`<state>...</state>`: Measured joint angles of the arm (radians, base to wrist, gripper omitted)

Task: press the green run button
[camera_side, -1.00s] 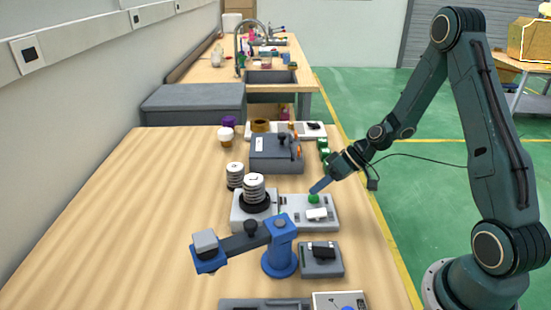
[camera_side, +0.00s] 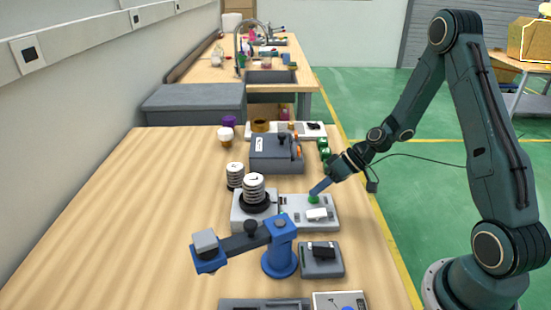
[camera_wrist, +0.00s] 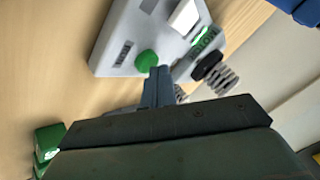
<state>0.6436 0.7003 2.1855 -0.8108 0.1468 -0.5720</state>
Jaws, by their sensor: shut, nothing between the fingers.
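The green run button (camera_side: 313,199) is a round green knob on the light grey machine panel (camera_side: 327,222). It also shows in the wrist view (camera_wrist: 146,61), just beyond my fingertips. My gripper (camera_side: 316,191) is shut and empty, with its blue-grey fingers pointing down and left. In the side view its tips are at the top of the button and partly cover it. In the wrist view the fingers (camera_wrist: 158,72) end at the button's edge. I cannot tell whether they touch it or how far it is pushed in.
A blue small arm (camera_side: 280,245) stands in front of the panel. Label-topped coil stacks (camera_side: 253,187) stand on its left side. A dark grey box (camera_side: 275,153) and green items (camera_side: 323,148) are behind. The left of the wooden table (camera_side: 130,230) is clear.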

